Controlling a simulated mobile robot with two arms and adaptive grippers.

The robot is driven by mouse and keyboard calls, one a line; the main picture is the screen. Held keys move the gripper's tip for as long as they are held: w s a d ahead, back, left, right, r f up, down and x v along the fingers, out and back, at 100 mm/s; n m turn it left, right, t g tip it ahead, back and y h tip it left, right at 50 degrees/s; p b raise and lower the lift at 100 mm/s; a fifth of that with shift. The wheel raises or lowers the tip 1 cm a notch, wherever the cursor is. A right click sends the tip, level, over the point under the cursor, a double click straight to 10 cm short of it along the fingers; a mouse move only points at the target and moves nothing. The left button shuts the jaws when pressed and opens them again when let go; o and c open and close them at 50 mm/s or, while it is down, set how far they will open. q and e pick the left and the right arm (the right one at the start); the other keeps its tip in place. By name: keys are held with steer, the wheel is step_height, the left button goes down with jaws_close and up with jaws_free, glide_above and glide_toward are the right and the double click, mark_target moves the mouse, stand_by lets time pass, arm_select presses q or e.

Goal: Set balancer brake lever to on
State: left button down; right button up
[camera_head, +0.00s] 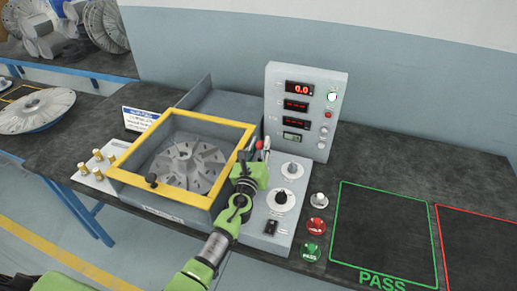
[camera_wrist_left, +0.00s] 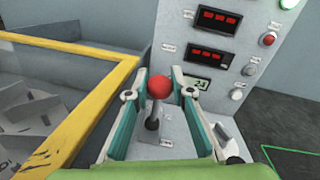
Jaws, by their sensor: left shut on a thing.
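The balancer brake lever (camera_wrist_left: 153,124) is a grey shaft with a red ball knob (camera_wrist_left: 159,88), rising from the grey panel right of the yellow-framed hood. In the head view its red knob (camera_head: 259,145) shows just beyond my left gripper (camera_head: 260,156). In the left wrist view my left gripper (camera_wrist_left: 160,92) has a finger on each side of the lever and is shut on it. The lever looks close to upright; which setting it is at I cannot tell. Its base is partly hidden by the gripper. My right gripper is not in view.
The yellow-framed hood (camera_head: 241,150) covers a bladed rotor (camera_head: 190,165) at the left. A display box (camera_head: 305,105) stands behind, reading 0.0 on top. Knobs (camera_head: 281,197) and red and green buttons (camera_head: 318,227) sit to the right. The green-outlined PASS area (camera_head: 385,230) is clear.

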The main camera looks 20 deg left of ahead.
arm_select(q)
steer(key=shift+w+r+b, duration=0.2)
steer(key=shift+w+b, duration=0.4)
steer(key=shift+w, duration=0.75)
steer(key=shift+w+d+f+b, duration=0.15)
steer(key=shift+w+b, duration=0.25)
steer(key=shift+w, duration=0.2)
steer(key=shift+w+f, duration=0.1)
steer(key=shift+f, duration=0.3)
steer(key=c, duration=1.8)
jaws_free()
steer(key=shift+o, duration=0.2)
steer(key=shift+w+d, duration=0.1)
